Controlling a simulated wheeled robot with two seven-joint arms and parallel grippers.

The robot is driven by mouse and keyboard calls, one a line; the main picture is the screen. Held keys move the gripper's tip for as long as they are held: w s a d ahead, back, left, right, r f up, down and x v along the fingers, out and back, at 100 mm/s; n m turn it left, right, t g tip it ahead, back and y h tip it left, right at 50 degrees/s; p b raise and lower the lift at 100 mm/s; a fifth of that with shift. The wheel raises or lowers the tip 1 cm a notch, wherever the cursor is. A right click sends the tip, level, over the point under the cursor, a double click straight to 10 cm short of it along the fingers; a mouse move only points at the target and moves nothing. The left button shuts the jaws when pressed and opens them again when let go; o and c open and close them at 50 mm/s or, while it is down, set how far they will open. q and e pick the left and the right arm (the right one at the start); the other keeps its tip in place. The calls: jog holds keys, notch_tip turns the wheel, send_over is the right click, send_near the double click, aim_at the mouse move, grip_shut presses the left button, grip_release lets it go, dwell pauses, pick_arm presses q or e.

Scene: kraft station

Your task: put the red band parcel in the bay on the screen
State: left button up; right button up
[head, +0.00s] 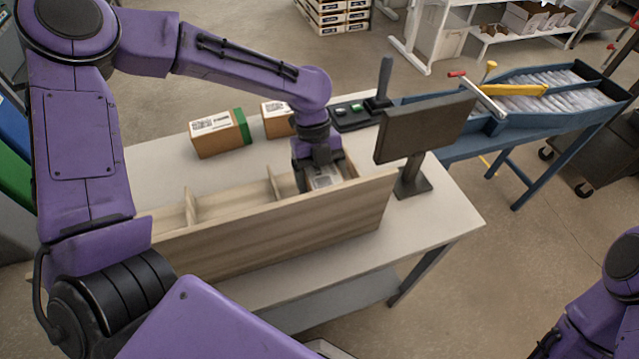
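The wooden rack (270,230) with upright dividers stands along the near edge of the table. My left gripper (318,172) points down into its right-end bay. A parcel with a pale label (326,182) shows in that bay, directly at the gripper's fingers. Its band is hidden, so I cannot tell its colour, nor whether the fingers grip it. The screen (425,128) on its stand shows only its dark back, so its content is hidden. No red band is visible anywhere. My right arm shows at the lower right, its gripper out of view.
A green-band parcel (220,133) lies behind the rack. Another brown parcel (275,118) is partly covered by my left arm. A dark device (352,113) stands at the table's back. A blue conveyor (470,140) with clear bags adjoins at the right.

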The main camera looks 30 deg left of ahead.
pick_arm(q)
notch_tip(320, 180, down, 2)
jog(key=shift+w+a+f, duration=0.1)
jog(key=shift+w+f, duration=0.05)
jog(key=shift+f, duration=0.05)
jog(key=o, duration=1.2)
jog(key=shift+f, duration=0.15)
jog(key=v, duration=1.2)
jog(key=shift+r+b, duration=0.2)
jog(key=shift+b, duration=0.2)
